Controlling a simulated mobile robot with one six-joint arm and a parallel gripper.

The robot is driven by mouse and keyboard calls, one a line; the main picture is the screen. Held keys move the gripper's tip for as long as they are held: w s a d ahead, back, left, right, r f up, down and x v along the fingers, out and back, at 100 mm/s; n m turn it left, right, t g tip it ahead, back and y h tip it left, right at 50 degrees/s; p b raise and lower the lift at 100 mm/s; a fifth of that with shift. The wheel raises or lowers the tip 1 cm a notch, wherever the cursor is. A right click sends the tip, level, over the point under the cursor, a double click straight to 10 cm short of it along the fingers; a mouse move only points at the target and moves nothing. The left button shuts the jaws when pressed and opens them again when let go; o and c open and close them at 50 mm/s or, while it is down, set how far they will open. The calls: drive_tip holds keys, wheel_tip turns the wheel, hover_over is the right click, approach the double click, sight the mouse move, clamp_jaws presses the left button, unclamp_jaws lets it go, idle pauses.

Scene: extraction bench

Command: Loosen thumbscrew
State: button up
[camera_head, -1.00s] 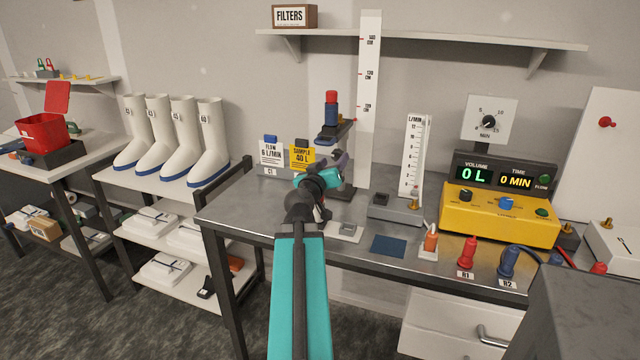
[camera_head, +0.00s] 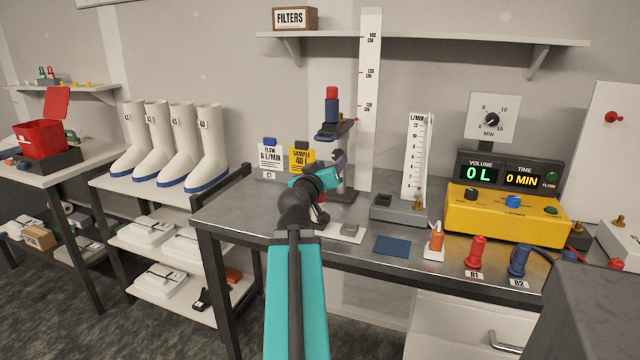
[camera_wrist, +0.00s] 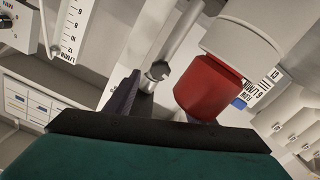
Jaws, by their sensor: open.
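A post stand (camera_head: 343,190) on the steel bench carries a dark bracket (camera_head: 336,131) with a red-and-blue cylinder (camera_head: 332,105) upright on it. My gripper (camera_head: 340,160) is at the post, just below the bracket. In the wrist view one dark finger (camera_wrist: 122,97) shows left of a metal post (camera_wrist: 172,45) with a small round metal piece (camera_wrist: 158,73) on it, which may be the thumbscrew; I cannot be sure. A red cylinder with a pale grey body (camera_wrist: 208,88) sits close on the right and hides most of the other finger. The jaws are open; no grip shows.
A tall height scale (camera_head: 369,90) stands right behind the post. The flow meter (camera_head: 415,160) and yellow console (camera_head: 505,215) are farther right. Sample and flow cards (camera_head: 302,159) stand left.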

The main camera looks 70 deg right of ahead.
drive_tip(key=shift+a+f+b, duration=0.15)
drive_tip(key=shift+a+b, duration=0.1)
drive_tip(key=shift+b, duration=0.3)
drive_tip(key=shift+s+a+b, duration=0.15)
drive_tip(key=shift+a+b, duration=3.65)
drive_tip(key=shift+b, duration=2.4)
